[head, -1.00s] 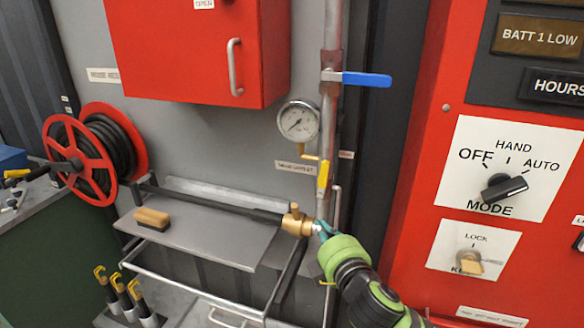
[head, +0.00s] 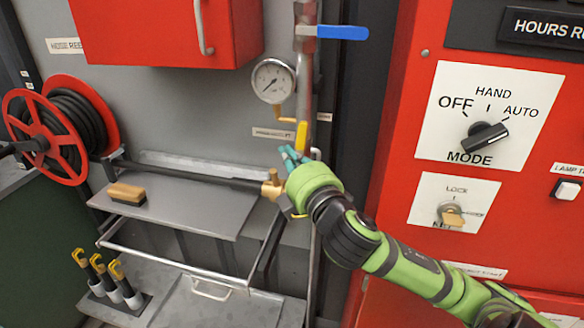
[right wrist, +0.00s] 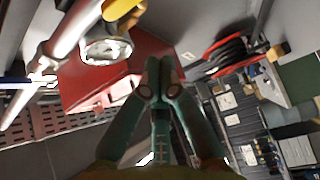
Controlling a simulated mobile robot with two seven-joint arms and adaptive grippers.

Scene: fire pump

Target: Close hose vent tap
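The tap has a yellow lever (head: 302,136) pointing downward on the vertical pipe (head: 307,90), just below the pressure gauge (head: 273,81). My right gripper (head: 290,154) has its teal fingertips just below and left of the lever's lower end. I cannot tell whether they touch. In the right wrist view the fingers (right wrist: 160,66) are together with nothing seen between them, and the yellow lever (right wrist: 120,9) shows at the top, apart from them. The label (head: 274,134) left of the lever is too small to read surely. My left gripper is not in view.
A blue lever (head: 341,33) sits higher on the pipe. A red control panel (head: 390,150) stands right, a hose reel (head: 45,137) left.

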